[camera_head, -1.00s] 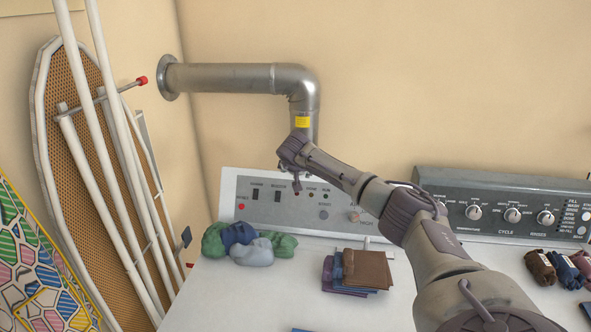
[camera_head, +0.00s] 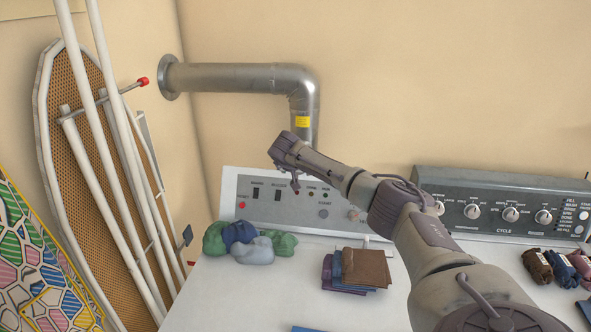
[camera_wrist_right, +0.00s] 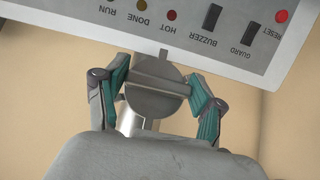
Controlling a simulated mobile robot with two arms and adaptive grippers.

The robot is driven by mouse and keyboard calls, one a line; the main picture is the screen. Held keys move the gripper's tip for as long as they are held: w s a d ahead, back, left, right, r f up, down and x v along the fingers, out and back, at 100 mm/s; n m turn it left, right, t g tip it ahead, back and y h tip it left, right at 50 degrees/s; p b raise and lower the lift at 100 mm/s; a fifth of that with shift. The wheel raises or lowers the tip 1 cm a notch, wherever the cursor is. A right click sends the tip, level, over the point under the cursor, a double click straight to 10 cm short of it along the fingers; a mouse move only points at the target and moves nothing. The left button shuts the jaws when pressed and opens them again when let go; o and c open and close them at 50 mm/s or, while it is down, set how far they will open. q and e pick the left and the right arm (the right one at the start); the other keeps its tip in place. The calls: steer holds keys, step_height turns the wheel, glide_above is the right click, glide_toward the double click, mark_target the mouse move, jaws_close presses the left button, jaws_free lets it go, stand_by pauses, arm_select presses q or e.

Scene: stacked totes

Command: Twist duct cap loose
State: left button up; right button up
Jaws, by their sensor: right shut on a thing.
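The silver duct (camera_head: 235,77) runs from a round wall flange, bends at an elbow and drops behind my right gripper (camera_head: 288,160). A yellow label sits on the drop. In the head view the gripper hides the duct's lower end and the cap. In the right wrist view the round grey duct cap (camera_wrist_right: 152,101), with a bar across its face, sits between the two fingers of my right gripper (camera_wrist_right: 160,95). The fingers are shut on it from both sides. A pale cylindrical piece shows just below the cap. My left gripper is not in view.
A control panel (camera_head: 250,206) stands close below the gripper. Bundled cloths (camera_head: 257,252) and folded cloths (camera_head: 366,268) lie on the white top. A dark control panel (camera_head: 480,212) is at right. An ironing board (camera_head: 85,150) and white poles lean at left.

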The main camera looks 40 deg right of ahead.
steer(key=o, duration=0.9)
steer(key=shift+d, duration=0.15)
steer(key=o, duration=0.5)
steer(key=shift+w+d+f, duration=0.1)
steer(key=shift+d, duration=0.05)
steer(key=shift+c, duration=0.2)
steer(key=shift+a, duration=0.2)
steer(key=v, duration=1.2)
steer(key=shift+d, duration=0.15)
